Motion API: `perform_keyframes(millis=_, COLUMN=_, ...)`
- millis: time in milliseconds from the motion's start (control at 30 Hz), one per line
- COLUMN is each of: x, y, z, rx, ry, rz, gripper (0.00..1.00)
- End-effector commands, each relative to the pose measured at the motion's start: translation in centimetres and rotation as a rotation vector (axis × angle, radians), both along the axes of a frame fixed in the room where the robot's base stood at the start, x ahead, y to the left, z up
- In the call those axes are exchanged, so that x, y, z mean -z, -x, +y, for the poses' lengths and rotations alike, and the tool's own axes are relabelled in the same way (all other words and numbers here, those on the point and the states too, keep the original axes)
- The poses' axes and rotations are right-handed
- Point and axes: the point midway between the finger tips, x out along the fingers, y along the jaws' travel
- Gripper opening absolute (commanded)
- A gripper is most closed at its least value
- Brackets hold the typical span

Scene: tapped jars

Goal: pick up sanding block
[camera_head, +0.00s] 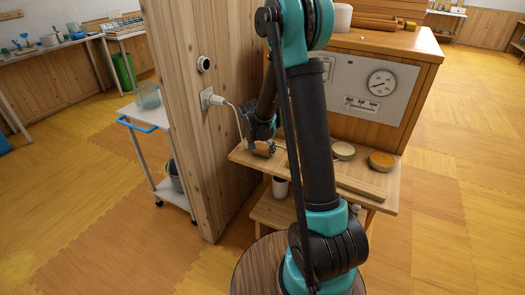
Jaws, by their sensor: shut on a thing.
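My gripper (259,142) is small in the camera_head view, just above the left part of the wooden shelf (237,157). It is shut on a small tan-brown block, which looks like the sanding block (264,150). The fingers hide part of the block. I cannot tell whether the block touches the shelf or hangs just above it. My own arm crosses the middle of the view and hides part of the shelf.
Two round lidded tins, one pale (343,151) and one orange (381,161), stand on the shelf's right side. A wooden board (362,187) lies at its front. A wooden partition (187,120) with a plugged-in cord (213,99) stands close to the left of my gripper.

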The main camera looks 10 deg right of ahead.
Motion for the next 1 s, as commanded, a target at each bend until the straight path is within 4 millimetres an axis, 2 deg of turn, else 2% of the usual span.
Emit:
perform_keyframes(millis=167, x=-2.5, y=0.1, z=0.0, rx=0.0, ry=0.0, rz=0.0, gripper=0.39)
perform_keyframes(millis=500, x=-11.6, y=0.1, z=0.0, rx=0.0, ry=0.0, rz=0.0, gripper=0.39)
perform_keyframes(millis=700, x=-15.9, y=0.1, z=0.0, rx=0.0, ry=0.0, rz=0.0, gripper=0.39)
perform_keyframes(millis=833, x=-17.7, y=0.0, z=0.0, rx=0.0, ry=0.0, rz=0.0, gripper=0.39)
perform_keyframes(millis=1000, x=-18.9, y=0.0, z=0.0, rx=0.0, ry=0.0, rz=0.0, gripper=0.39)
